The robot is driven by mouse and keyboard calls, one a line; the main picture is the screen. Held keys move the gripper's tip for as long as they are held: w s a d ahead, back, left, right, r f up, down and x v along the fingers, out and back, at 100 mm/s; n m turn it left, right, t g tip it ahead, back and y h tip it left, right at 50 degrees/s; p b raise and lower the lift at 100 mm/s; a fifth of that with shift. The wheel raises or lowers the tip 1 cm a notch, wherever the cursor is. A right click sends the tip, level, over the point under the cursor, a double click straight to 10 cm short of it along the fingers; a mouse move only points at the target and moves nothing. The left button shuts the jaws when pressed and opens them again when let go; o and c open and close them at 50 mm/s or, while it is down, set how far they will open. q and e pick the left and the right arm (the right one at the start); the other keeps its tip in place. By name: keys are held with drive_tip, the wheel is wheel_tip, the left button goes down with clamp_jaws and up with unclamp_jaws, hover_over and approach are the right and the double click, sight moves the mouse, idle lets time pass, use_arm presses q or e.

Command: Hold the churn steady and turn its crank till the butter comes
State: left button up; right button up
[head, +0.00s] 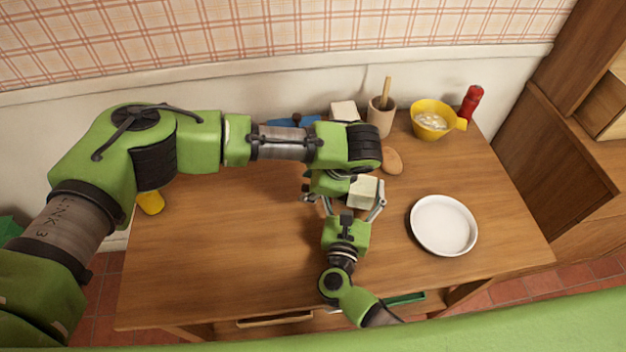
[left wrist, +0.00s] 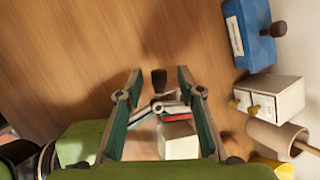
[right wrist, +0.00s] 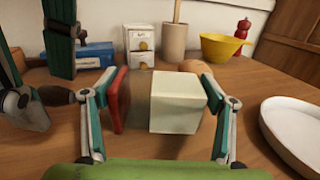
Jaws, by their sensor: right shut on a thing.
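The churn (head: 362,191) is a cream-coloured block on the table; the right wrist view shows it (right wrist: 176,103) with a red plate (right wrist: 118,100) on its left side. My right gripper (right wrist: 160,85) is shut on the churn, one finger at the red plate and the other at the cream side. A dark crank knob (left wrist: 158,77) sticks out past the red side. My left gripper (left wrist: 158,72) is open above, with the knob between its fingers and gaps on both sides. In the head view, my left arm hides the crank.
A white plate (head: 443,226) lies right of the churn. Behind stand a blue box (left wrist: 250,30), a white drawer box (right wrist: 139,45), a wooden crock with a stick (head: 381,117), a yellow bowl (head: 432,119) and a red mill (head: 471,104).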

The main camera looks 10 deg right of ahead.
use_arm(q)
drive_tip(key=shift+f, duration=0.1)
clamp_jaws()
drive_tip(key=shift+f, duration=0.1)
